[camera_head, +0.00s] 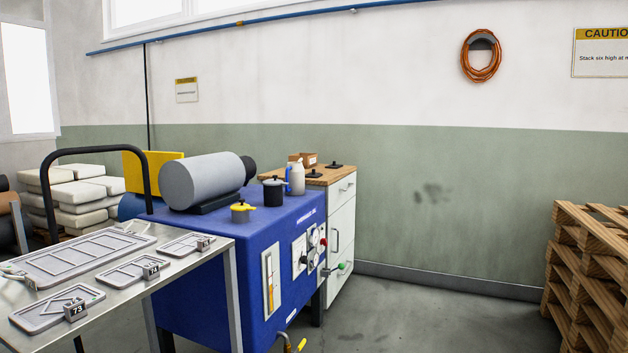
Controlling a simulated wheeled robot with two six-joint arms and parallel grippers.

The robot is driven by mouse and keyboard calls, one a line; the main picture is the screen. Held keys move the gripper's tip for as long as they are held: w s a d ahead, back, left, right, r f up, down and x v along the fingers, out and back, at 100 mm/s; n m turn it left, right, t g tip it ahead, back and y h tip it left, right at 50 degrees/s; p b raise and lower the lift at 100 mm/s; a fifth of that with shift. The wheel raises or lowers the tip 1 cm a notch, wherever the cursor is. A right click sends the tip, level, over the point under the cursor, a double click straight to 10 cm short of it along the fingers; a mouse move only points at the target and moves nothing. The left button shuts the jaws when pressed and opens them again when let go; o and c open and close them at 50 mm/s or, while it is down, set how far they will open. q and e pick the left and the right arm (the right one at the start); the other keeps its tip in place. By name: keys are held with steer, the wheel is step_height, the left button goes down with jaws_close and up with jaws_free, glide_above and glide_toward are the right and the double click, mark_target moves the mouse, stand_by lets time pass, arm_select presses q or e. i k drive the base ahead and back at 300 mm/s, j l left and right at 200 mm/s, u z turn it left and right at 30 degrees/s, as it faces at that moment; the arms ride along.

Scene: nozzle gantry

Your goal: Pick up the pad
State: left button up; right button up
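I cannot tell which thing is the pad. Flat grey framed plates lie on a metal table at the left: a large plate (88,254), a small plate at the back (183,245), a middle one (125,273) and a front one (52,310). A tag marked 73 (76,310) sits by the front plate. Small dark knobbed pieces (313,174) rest on the wooden-topped cabinet (342,215). Neither of my grippers is in view.
A blue machine (190,300) bears a grey motor (203,181), a black pot (273,192) and a yellow cap (241,211). Wooden pallets (590,275) stand at right. The floor between is clear.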

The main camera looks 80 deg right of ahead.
mark_target(313, 174)
steer(key=z, duration=2.65)
